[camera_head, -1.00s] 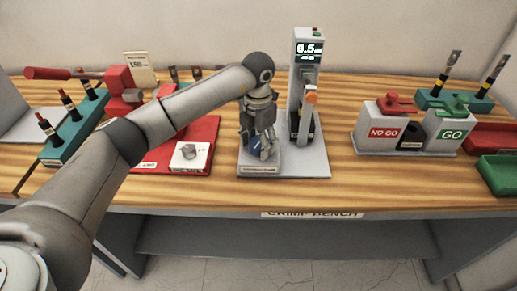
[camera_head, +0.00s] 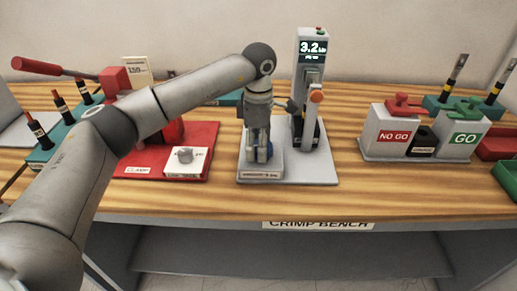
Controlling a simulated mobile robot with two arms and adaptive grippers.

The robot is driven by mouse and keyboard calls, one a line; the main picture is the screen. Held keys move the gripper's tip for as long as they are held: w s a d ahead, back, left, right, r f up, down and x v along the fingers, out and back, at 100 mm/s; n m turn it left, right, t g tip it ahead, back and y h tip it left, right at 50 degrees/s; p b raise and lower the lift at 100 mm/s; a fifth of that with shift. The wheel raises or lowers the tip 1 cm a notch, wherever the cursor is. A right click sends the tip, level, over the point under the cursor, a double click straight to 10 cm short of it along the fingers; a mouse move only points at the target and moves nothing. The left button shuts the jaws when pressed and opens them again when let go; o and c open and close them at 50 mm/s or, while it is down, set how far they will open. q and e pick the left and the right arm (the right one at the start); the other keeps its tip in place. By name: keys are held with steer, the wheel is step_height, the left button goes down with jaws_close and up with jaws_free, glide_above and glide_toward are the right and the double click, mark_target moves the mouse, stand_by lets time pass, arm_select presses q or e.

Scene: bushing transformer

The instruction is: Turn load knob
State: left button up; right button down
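A tester stands on a grey base plate (camera_head: 312,174) in the middle of the bench, with a tall column whose display (camera_head: 313,50) reads 3.2. A blue knob (camera_head: 269,149), which looks like the load knob, sits on a low grey block at the front left of this plate. My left gripper (camera_head: 259,155) points straight down over it with its fingers closed around it. The fingers hide most of the knob. My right gripper is not in view.
A red-based crimper (camera_head: 165,165) with a small white dial box (camera_head: 186,162) lies to the left. NO GO (camera_head: 394,134) and GO (camera_head: 463,135) gauges stand to the right. An orange-tipped lever (camera_head: 316,96) rises close right of my gripper.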

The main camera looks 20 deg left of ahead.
arm_select(q)
steer(key=shift+w+m+b, duration=0.15)
steer(key=shift+m+b, duration=0.4)
steer(key=shift+m, duration=1.45)
steer(key=o, duration=1)
step_height(320, 180, up, 12)
